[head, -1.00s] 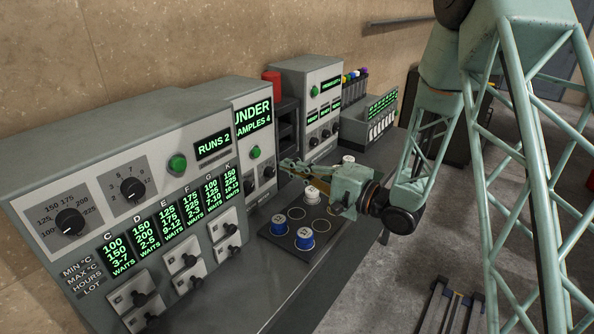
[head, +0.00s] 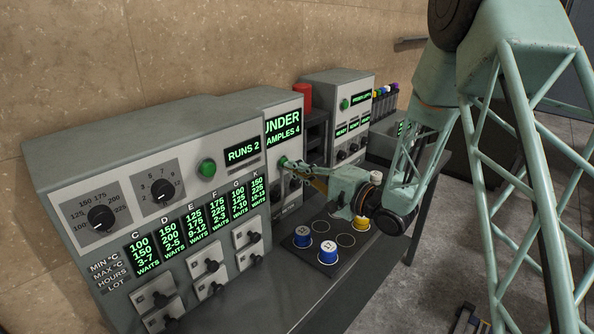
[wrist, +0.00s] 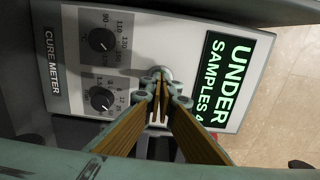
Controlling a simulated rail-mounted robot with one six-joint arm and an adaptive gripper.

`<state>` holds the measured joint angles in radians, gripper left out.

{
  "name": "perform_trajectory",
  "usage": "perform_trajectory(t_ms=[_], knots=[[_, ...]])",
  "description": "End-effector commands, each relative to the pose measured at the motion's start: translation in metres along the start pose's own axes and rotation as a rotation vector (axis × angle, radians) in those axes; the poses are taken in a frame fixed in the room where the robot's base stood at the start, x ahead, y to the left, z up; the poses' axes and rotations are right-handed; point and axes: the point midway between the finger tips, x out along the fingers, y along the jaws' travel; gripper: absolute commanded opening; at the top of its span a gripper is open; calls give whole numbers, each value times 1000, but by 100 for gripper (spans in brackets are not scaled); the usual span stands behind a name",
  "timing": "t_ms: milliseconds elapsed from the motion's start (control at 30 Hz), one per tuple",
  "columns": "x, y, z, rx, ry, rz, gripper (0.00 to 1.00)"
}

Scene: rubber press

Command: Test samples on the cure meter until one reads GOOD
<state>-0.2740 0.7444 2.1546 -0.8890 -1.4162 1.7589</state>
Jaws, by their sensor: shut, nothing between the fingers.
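The cure meter (head: 283,205) is the narrow grey unit in the middle of the bench. Its screen (head: 283,128) reads UNDER and SAMPLES 4; it also shows in the wrist view (wrist: 222,82).
The large press panel (head: 170,190) on the left reads RUNS 2 and marks its lots WAITS. A red cylinder (head: 304,96) and another grey unit (head: 338,90) stand behind the meter. My arm fills the right side. Some bench in front of the tray is bare.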

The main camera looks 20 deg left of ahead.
Motion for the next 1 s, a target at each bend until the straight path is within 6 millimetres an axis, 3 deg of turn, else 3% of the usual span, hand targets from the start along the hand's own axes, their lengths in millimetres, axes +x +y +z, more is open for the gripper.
perform_trajectory(t_ms=[333,633,1000], knots=[[1,0,0,0,0,0,0],[19,-1,1,0,-1,1,0],[18,0,0,-1,0,0,0]])
